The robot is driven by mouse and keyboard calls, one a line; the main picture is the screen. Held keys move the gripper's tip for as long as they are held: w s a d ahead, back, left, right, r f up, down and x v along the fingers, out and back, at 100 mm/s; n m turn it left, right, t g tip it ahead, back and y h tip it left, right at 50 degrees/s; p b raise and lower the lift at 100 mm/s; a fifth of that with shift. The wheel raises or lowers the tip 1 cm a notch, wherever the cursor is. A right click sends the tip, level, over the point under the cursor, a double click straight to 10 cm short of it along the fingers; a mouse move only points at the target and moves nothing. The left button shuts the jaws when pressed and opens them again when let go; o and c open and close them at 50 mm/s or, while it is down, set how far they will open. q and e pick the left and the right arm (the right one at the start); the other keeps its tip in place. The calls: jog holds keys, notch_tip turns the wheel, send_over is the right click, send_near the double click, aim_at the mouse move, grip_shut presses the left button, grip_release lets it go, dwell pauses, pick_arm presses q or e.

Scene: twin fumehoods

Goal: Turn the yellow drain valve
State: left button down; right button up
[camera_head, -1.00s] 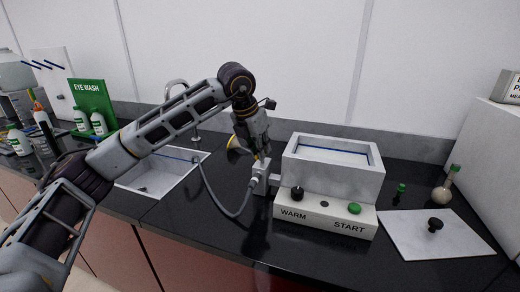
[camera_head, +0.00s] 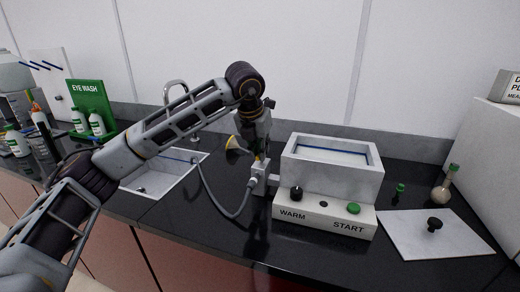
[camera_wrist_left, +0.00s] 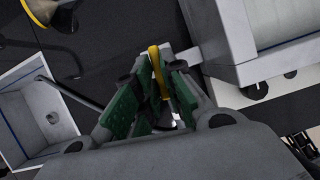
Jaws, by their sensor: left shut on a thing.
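The yellow drain valve handle (camera_wrist_left: 157,70) shows in the left wrist view between the green-padded fingers of my left gripper (camera_wrist_left: 160,88). The fingers are shut on it. In the head view my left gripper (camera_head: 258,154) points down over the grey valve block (camera_head: 260,178) on the left side of the white water bath (camera_head: 333,168). The handle is mostly hidden there by the fingers. A grey hose (camera_head: 222,212) runs from the valve block to the sink. My right gripper is in neither view.
A sink (camera_head: 160,178) lies left of the bath, and a yellow-rimmed funnel-like piece (camera_head: 236,145) shows behind the gripper. A white plate (camera_head: 455,243) with a black knob and a round flask (camera_head: 441,192) are on the right. Black counter is clear in front.

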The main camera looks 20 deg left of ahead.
pick_arm(q)
jog(key=c, duration=1.5)
grip_release()
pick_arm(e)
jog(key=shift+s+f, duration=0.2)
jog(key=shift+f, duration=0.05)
pick_arm(q)
jog(key=shift+r, duration=0.1)
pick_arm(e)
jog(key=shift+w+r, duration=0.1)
pick_arm(q)
jog(key=shift+v, duration=5.9)
jog(key=shift+r, duration=0.15)
notch_tip(320, 180, up, 22)
jog(key=p, duration=2.2)
jog(key=shift+f, duration=0.2)
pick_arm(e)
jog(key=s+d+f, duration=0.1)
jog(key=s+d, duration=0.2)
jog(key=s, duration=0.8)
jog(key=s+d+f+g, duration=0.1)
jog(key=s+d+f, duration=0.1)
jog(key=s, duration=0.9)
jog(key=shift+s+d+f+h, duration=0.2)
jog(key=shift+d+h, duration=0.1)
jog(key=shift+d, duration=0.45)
